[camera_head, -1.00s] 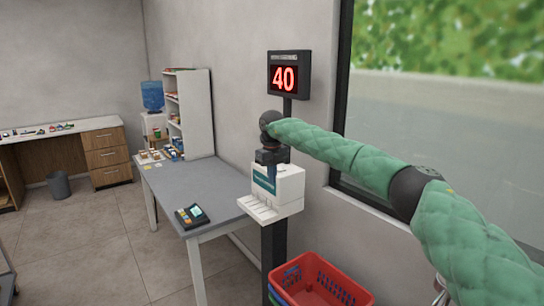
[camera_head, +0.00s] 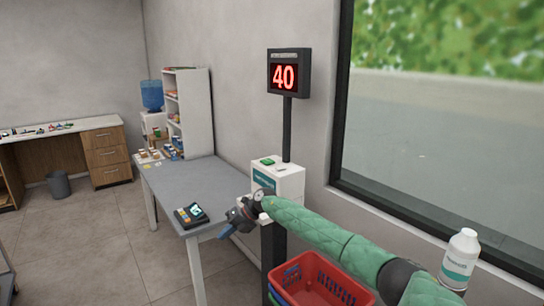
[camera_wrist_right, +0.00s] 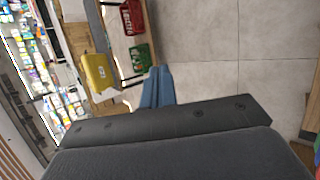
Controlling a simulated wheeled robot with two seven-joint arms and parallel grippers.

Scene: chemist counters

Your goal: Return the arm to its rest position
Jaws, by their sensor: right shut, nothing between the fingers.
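My right gripper (camera_head: 227,231) has blue fingers and a dark wrist, at the end of my green padded arm. It is shut and empty, in front of the white ticket machine (camera_head: 283,178) and beside the near right edge of the grey table (camera_head: 190,172). In the right wrist view the blue fingers (camera_wrist_right: 157,88) lie close together with nothing between them. My left gripper is not in view.
A red basket (camera_head: 318,284) stands below my right arm. A white bottle (camera_head: 461,259) stands at the right by the window. A card terminal (camera_head: 191,215) lies on the table. A display (camera_head: 289,75) reads 40.

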